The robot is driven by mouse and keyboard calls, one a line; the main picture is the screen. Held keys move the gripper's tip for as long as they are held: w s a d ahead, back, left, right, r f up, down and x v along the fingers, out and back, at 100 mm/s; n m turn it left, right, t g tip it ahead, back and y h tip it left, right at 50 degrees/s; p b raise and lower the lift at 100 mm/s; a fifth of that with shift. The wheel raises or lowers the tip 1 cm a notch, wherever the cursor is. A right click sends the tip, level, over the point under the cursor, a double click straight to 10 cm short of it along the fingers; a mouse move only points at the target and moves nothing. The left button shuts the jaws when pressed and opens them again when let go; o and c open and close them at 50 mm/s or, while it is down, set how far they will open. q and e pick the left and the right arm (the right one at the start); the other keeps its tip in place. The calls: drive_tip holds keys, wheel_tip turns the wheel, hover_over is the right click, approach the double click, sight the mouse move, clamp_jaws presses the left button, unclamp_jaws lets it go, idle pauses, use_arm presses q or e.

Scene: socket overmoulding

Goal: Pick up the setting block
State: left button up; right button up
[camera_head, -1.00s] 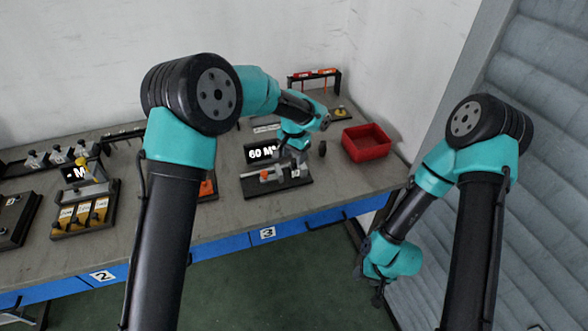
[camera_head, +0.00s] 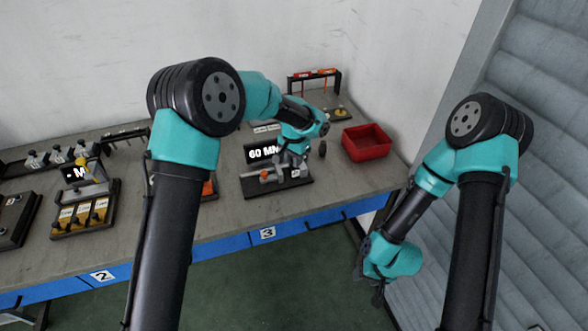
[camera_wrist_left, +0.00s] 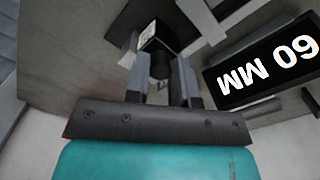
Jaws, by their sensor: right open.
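My left gripper (camera_head: 292,166) points down over the black fixture (camera_head: 262,190) beside the 60 MM display. In the left wrist view its two parted fingers (camera_wrist_left: 161,88) stand on either side of a dark round part. A dark block (camera_wrist_left: 157,38) with a pale marked face lies just beyond the fingertips; it may be the setting block. I cannot tell whether the fingers touch it. My right gripper (camera_head: 378,293) hangs open and empty, off the table at the right.
The 60 MM display (camera_head: 262,153) stands just behind the fixture; it also shows in the left wrist view (camera_wrist_left: 268,62). A red bin (camera_head: 366,143) stands to the right. A rack (camera_head: 313,80) stands at the back. Another fixture (camera_head: 86,214) stands at the left.

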use_arm(q)
clamp_jaws()
drive_tip(key=shift+r, duration=0.15)
drive_tip(key=shift+r, duration=0.7)
wheel_tip(320, 180, up, 5)
drive_tip(key=shift+r, duration=0.15)
drive_tip(key=s+d, duration=0.2)
drive_tip(key=s, duration=0.6)
drive_tip(key=s+d, duration=0.3)
drive_tip(key=s, duration=0.6)
drive_tip(key=shift+d, duration=0.3)
